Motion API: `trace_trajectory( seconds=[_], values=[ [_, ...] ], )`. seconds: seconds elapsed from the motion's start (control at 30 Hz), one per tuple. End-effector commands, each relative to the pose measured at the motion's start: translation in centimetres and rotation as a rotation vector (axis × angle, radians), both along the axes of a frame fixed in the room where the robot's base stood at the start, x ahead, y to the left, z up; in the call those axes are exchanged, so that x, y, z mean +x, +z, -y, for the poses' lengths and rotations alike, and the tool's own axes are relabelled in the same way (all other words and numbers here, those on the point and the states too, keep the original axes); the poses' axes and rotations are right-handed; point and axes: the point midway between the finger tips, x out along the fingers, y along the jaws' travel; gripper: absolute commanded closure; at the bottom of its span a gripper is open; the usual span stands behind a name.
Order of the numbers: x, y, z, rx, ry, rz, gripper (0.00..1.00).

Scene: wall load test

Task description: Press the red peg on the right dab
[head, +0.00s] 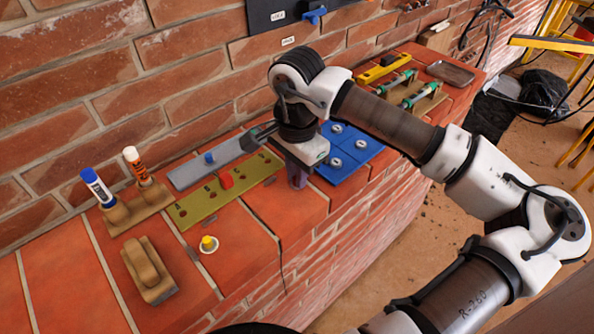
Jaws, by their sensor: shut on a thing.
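A red peg (226,180) stands on an olive strip (187,210) with several dark holes or marks. A blue peg (209,158) stands on the grey strip (188,176) behind it. A yellow peg (208,242) stands on a small pale disc at the front. My gripper (298,182) points down to the right of the olive strip, by the left edge of a blue board (340,174). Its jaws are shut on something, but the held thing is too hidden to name. The gripper is apart from the red peg. I cannot tell which mark is the right dab.
A wooden float (149,271) lies in front. A yellow level (383,68) and a metal tray (450,73) lie beyond my arm. The brick wall bounds the back.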

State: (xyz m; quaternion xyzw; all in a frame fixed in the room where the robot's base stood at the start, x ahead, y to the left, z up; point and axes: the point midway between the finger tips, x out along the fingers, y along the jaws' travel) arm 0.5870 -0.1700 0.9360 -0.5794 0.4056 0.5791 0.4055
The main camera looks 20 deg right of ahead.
Motion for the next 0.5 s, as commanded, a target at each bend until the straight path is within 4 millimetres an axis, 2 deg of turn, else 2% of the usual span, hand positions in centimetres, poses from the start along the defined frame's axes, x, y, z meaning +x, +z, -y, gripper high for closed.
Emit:
trace_trajectory(
  seconds=[0.47, 0.5],
  values=[
    [-0.01, -0.1, -0.01, 0.0, 0.0, -0.001, 1.0],
    [-0.01, -0.1, -0.01, 0.001, 0.0, -0.001, 0.82]
  ],
)
